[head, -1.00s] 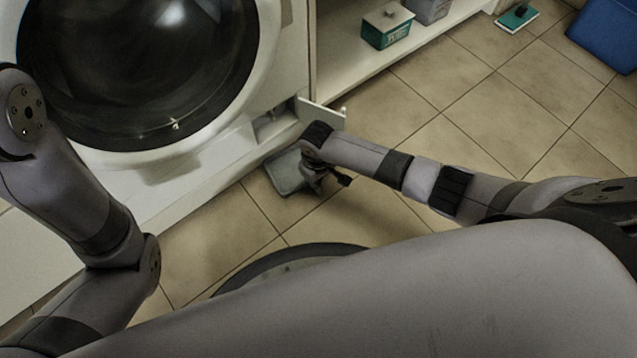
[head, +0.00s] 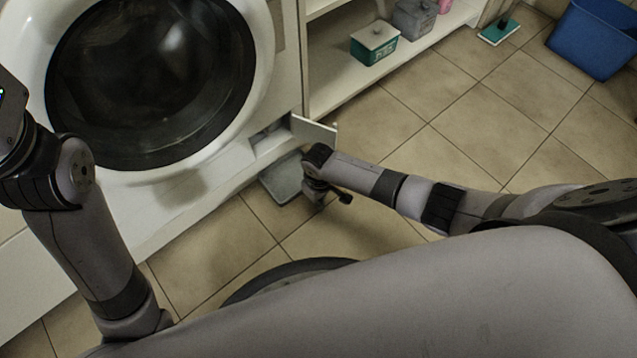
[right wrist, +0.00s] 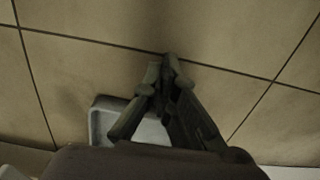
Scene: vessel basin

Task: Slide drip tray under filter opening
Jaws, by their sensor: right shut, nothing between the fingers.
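The grey drip tray (head: 283,181) lies flat on the tiled floor at the foot of the washing machine, below the filter opening (head: 268,138). The filter opening is in the machine's lower right front, and its small white flap (head: 314,130) stands open. My right gripper (head: 318,203) is just right of the tray and low over the floor. It is shut and empty. In the right wrist view the tray (right wrist: 101,118) shows behind the closed fingers (right wrist: 168,62), and my wrist hides part of it. My left arm is at the left, but its gripper is out of view.
The washing machine (head: 262,60) fills the upper left. A white shelf (head: 335,92) to its right holds a green and white box (head: 374,46) and a grey container. A blue bin (head: 597,40) and a green-headed brush (head: 499,33) stand farther right. The floor between is clear.

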